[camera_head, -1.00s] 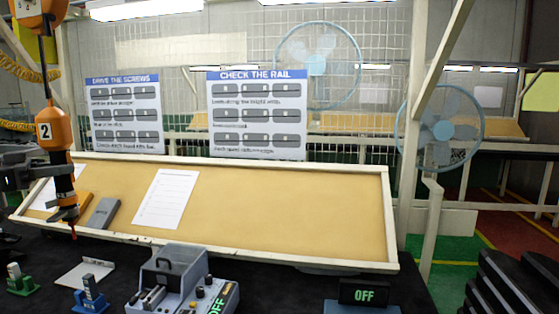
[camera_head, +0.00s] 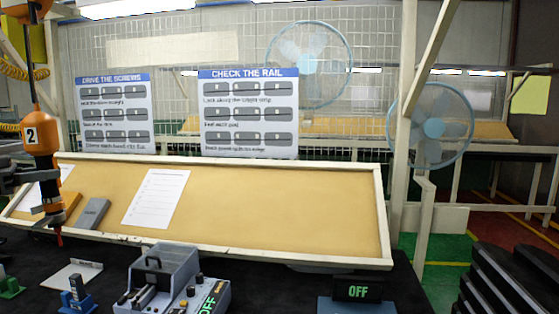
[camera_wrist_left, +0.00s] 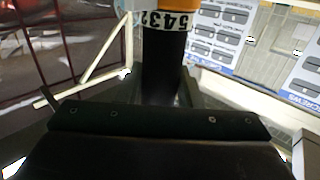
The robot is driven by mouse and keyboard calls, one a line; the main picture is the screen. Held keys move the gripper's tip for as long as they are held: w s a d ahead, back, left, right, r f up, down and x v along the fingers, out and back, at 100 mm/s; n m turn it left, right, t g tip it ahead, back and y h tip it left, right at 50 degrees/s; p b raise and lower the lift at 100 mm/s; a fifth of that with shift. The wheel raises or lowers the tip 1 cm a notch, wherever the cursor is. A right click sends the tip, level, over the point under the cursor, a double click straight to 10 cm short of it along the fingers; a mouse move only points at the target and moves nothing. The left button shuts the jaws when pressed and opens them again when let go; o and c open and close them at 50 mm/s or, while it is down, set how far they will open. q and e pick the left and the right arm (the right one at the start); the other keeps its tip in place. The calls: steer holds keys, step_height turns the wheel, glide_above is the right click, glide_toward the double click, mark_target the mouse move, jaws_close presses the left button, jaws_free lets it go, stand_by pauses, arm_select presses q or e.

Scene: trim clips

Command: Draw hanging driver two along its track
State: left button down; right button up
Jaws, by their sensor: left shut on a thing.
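Hanging driver two (camera_head: 41,138) is an orange and black tool marked "2", hanging upright at the far left of the head view, with its red tip (camera_head: 60,240) over the dark bench. My left gripper (camera_head: 38,177) is shut on its dark lower body. In the left wrist view the driver's black shaft and number ring (camera_wrist_left: 166,20) stand between my fingers. The upper part and track of the driver run out of the head view. My right gripper is not in view.
A cork board (camera_head: 285,205) with a pale frame stands behind the driver. Black stacked trays (camera_head: 510,280) are at the right.

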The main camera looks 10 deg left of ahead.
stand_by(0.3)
arm_select(q)
steer(key=c, duration=0.9)
jaws_free()
steer(key=shift+f, duration=0.15)
steer(key=shift+c, duration=0.2)
steer(key=p+v, duration=0.6)
steer(key=v, duration=1.1)
steer(key=shift+a+p, duration=0.2)
steer(key=shift+p, duration=0.15)
steer(key=shift+s, duration=0.15)
